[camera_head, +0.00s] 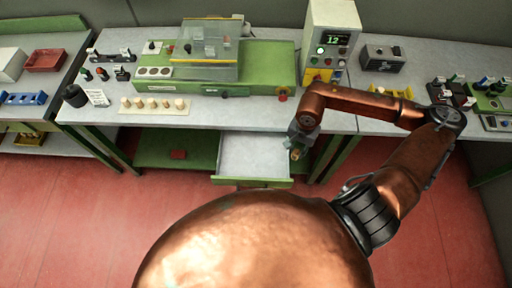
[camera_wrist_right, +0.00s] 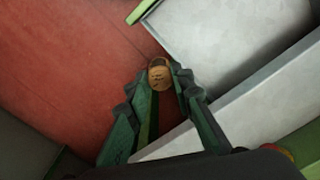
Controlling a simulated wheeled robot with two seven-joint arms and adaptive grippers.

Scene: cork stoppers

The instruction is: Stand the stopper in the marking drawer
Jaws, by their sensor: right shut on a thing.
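A tan cork stopper (camera_wrist_right: 159,76) is held between the fingertips of my right gripper (camera_wrist_right: 163,83), which is shut on it. In the head view the right gripper (camera_head: 296,146) hangs just right of the open marking drawer (camera_head: 250,158), with the stopper (camera_head: 295,154) small at its lower end. In the wrist view the drawer (camera_wrist_right: 232,38) shows its pale, empty-looking floor beyond and right of the stopper. The stopper appears outside the drawer's side edge, over the red floor. My left gripper is not in view.
The drawer hangs under a grey bench (camera_head: 215,116) with a green machine (camera_head: 222,72). A cream strip (camera_head: 140,107) on the bench holds several stoppers. A control box (camera_head: 331,45) stands at the back. The drawer's front panel (camera_head: 252,183) and side walls are raised edges.

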